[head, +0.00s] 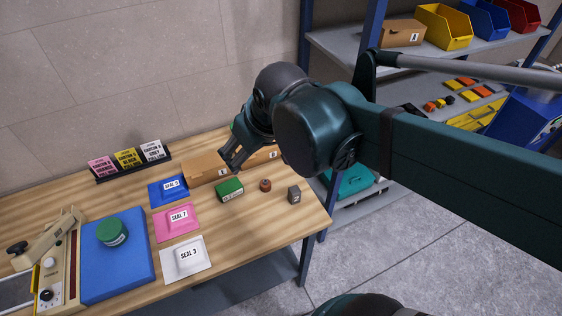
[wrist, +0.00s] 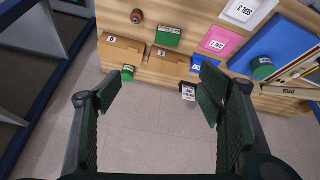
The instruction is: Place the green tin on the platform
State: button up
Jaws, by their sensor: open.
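A round green tin (head: 112,232) stands on the blue platform (head: 122,280) at the left of the wooden table. In the wrist view the tin (wrist: 262,68) shows at the right, on the blue platform (wrist: 285,42). My gripper (head: 231,158) is over the back of the table, beside the brown cartons and well to the right of the tin. In the wrist view my gripper (wrist: 160,95) is open, with nothing between its fingers. Another small green thing (wrist: 127,72) shows near the cartons; in the head view it is mostly hidden behind my arm.
Blue, pink and white seal packets (head: 177,222) lie right of the platform. A green box (head: 229,189), a small brown round item (head: 265,185) and a grey block (head: 294,195) stand farther right. A press-like device (head: 60,250) is at the left edge. Brown cartons (head: 205,168) stand behind.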

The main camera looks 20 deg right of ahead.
jog(key=s+d+f+m+t, duration=0.1)
jog(key=s+d+f+m, duration=0.1)
jog(key=s+d, duration=0.3)
jog(key=shift+s+d+m+h, duration=0.35)
jog(key=shift+s+m+h, duration=0.1)
jog(key=shift+m, duration=0.25)
